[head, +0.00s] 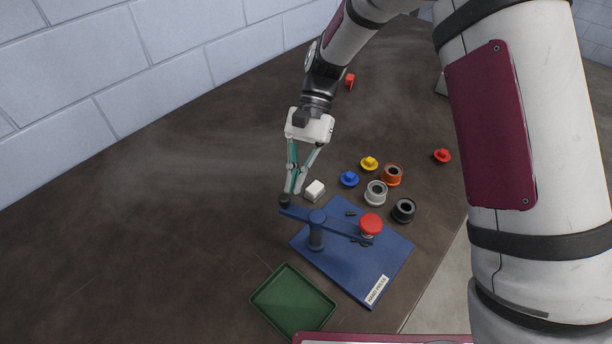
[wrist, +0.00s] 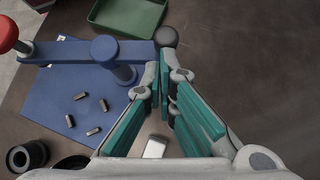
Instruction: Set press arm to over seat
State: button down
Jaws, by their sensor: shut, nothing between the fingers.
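The press arm (head: 341,226) is a blue bar on a round blue post (head: 317,235). It carries a red press head (head: 371,223) at one end and a black knob (head: 284,201) at the other. The wrist view also shows the red head (wrist: 8,34) and the knob (wrist: 166,37).
A green tray (head: 268,297) lies in front of the press. A white block (head: 315,190) sits near my fingers. Blue (head: 349,179), yellow (head: 369,162) and red (head: 442,156) pieces and orange (head: 391,175), white (head: 376,193) and black (head: 404,210) rings stand behind. The left table is clear.

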aim_at(284, 195)
jog(key=s+a+n+h+b, duration=0.1)
jog(key=n, duration=0.1)
jog(key=s+a+n+h, duration=0.1)
jog(key=n+h, duration=0.1)
jog(key=shift+s+a+n+h+b, duration=0.1)
jog(key=shift+n+h+b, duration=0.2)
jog(key=shift+b, duration=0.1)
jog(key=shift+s+a+n+t+h+b, duration=0.15)
jog(key=shift+s+a+n+h, duration=0.1)
jog(key=shift+s+n+h, duration=0.7)
jog(key=shift+s+a+n+t+h+b, duration=0.2)
jog(key=shift+s+n+h, duration=0.4)
jog(key=shift+n, duration=0.65)
jog(key=shift+w+r, duration=0.1)
jog(key=shift+w, duration=0.05)
jog(key=v, duration=1.1)
jog(key=shift+w+a+r, duration=0.25)
